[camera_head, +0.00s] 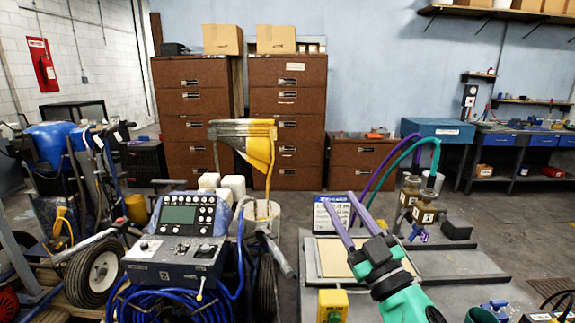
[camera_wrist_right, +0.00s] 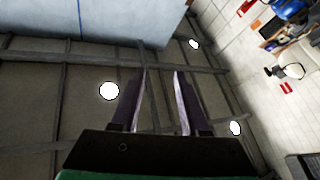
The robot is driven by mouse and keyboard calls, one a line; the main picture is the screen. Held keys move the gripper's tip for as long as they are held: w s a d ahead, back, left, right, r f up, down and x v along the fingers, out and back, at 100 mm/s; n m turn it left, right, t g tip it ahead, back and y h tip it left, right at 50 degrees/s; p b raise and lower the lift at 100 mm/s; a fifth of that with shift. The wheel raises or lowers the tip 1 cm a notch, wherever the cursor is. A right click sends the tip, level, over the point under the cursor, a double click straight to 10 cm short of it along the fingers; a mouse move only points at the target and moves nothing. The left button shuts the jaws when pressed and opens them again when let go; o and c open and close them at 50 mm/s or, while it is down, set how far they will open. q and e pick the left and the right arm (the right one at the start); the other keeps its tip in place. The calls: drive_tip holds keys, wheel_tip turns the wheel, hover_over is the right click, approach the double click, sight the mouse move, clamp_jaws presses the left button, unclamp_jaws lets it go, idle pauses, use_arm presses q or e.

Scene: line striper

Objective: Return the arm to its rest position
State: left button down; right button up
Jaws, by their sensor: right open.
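My right gripper (camera_head: 338,198) rises from the lower right of the head view on a green forearm. Its two purple fingers are apart with nothing between them, pointing up and slightly left. In the right wrist view the open fingers (camera_wrist_right: 160,76) show against the ceiling beams and lamps, so the gripper faces upward. It holds nothing and no object is near its fingertips in that view. The line striper's control panel (camera_head: 185,214) stands left of the gripper, with a gap between them. My left gripper is in neither view.
A yellow hopper (camera_head: 258,150) stands behind the panel, and a coiled blue hose (camera_head: 165,303) hangs below it. Valve bodies with purple and green hoses (camera_head: 412,200) stand right of my gripper. A yellow box (camera_head: 332,306) is just left of my forearm. Brown cabinets (camera_head: 287,120) line the wall.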

drive_tip(key=s+d+f+m+g+h, duration=0.2)
drive_tip(key=d+f+m+g+h, duration=0.15)
drive_tip(key=f, duration=0.55)
drive_tip(key=s+d+f+m+g+h, duration=0.25)
drive_tip(key=d+f, duration=0.25)
drive_tip(key=f, duration=0.3)
drive_tip(key=s+d+f+m+g+h, duration=0.1)
drive_tip(key=d+f+m+g+h, duration=0.2)
drive_tip(key=f, duration=0.6)
drive_tip(key=s+f+n+g, duration=0.3)
drive_tip(key=s+f+g, duration=0.75)
drive_tip(key=s, duration=0.65)
wheel_tip(320, 180, down, 28)
drive_tip(key=s+f+b, duration=0.1)
drive_tip(key=s+b, duration=0.1)
drive_tip(key=b, duration=0.3)
drive_tip(key=s+d+f+b, duration=0.1)
drive_tip(key=s+d+f, duration=0.1)
drive_tip(key=s+f, duration=0.6)
drive_tip(key=s+d+f+b, duration=0.1)
drive_tip(key=s+f+b, duration=0.1)
drive_tip(key=s+f, duration=0.6)
drive_tip(key=shift+s+d+f, duration=0.25)
drive_tip(key=shift+d+f, duration=0.15)
drive_tip(key=shift+f, duration=0.45)
